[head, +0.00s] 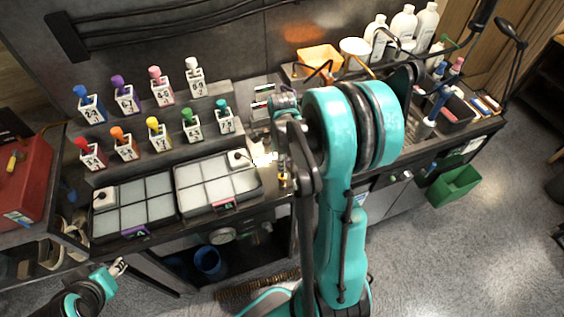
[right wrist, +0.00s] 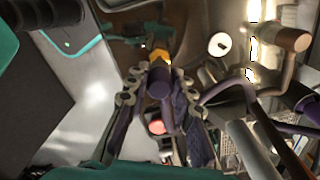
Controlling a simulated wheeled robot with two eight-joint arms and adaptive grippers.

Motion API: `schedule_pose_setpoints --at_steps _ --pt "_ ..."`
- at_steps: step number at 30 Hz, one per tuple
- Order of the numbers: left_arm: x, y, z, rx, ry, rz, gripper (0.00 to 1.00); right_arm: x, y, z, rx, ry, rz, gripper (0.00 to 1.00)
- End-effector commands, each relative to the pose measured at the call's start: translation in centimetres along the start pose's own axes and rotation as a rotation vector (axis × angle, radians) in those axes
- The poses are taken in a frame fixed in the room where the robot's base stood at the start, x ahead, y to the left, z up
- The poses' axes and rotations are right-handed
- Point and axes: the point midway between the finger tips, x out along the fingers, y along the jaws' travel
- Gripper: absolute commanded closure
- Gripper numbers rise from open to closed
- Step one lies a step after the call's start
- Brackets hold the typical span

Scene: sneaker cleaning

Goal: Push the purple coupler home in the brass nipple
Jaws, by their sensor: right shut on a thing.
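In the right wrist view the purple coupler (right wrist: 159,84) is between the fingers of my right gripper (right wrist: 157,90), which is shut on it. A yellow brass piece, apparently the brass nipple (right wrist: 158,54), shows right at the coupler's far end. I cannot tell how deep the coupler sits in it. The arm hides most of the right gripper and the coupler there. My left gripper (head: 117,268) is low at the left, away from the bench, its opening unclear.
Two divided trays (head: 134,228) (head: 216,211) lie on the bench left of my right arm. Several colour-capped bottles in numbered holders stand on steps behind them. White bottles (head: 403,25), an orange box (head: 320,57) and a dark bin (head: 452,119) are at the right.

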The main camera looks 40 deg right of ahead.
Motion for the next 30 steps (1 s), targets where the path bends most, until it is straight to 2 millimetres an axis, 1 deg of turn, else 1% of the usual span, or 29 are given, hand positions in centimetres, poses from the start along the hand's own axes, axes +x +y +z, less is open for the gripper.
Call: schedule_pose_setpoints --at_steps 8,30 --pt "0.1 0.0 0.1 0.000 0.000 0.000 0.60 0.2 0.0 0.0 0.000 0.000 0.000 1.00" --pt "1.5 0.0 1.1 0.000 0.000 0.000 0.60 2.0 0.0 0.0 0.000 0.000 0.000 1.00"
